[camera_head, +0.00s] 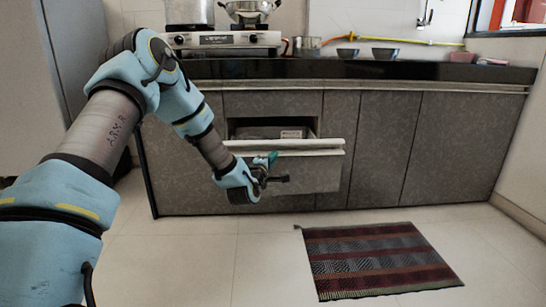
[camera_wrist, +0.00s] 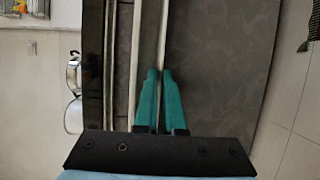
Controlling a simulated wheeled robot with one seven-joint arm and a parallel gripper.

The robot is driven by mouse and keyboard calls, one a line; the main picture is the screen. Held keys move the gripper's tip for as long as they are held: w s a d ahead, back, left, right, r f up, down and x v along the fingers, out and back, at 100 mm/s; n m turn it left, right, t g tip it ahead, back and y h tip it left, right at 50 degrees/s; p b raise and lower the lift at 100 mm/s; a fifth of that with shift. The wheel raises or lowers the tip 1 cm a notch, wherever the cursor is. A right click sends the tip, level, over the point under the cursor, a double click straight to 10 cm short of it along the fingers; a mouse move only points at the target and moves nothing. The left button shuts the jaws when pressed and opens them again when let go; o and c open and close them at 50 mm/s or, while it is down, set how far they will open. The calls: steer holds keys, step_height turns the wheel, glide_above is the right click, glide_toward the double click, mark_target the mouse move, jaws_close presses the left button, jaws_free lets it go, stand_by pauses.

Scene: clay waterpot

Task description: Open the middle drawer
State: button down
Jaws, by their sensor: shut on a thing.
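The middle drawer (camera_head: 315,173) is in the grey cabinet below the counter in the head view. It stands partly pulled out, with a dark gap above its pale top rail and some contents showing inside. My gripper (camera_head: 268,159) is at the upper left part of the drawer front. In the wrist view my gripper's two green fingers (camera_wrist: 158,73) are closed together on the pale handle edge (camera_wrist: 164,40) of the drawer. The exact grip on the edge is partly hidden by the fingers.
A closed panel (camera_head: 272,103) sits above the drawer, and closed cabinet doors (camera_head: 384,150) are to its right. A striped mat (camera_head: 375,258) lies on the floor at front right. A stove (camera_head: 222,40) with pots stands on the counter. The tiled floor before the drawer is clear.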

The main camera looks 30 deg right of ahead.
steer(key=shift+s+a+f, duration=0.1)
stand_by(0.3)
steer(key=c, duration=1)
jaws_free()
steer(key=p+v, duration=0.2)
steer(key=v, duration=0.8)
steer(key=shift+s+a+p, duration=0.25)
steer(key=shift+s+p, duration=0.05)
steer(key=shift+s, duration=0.05)
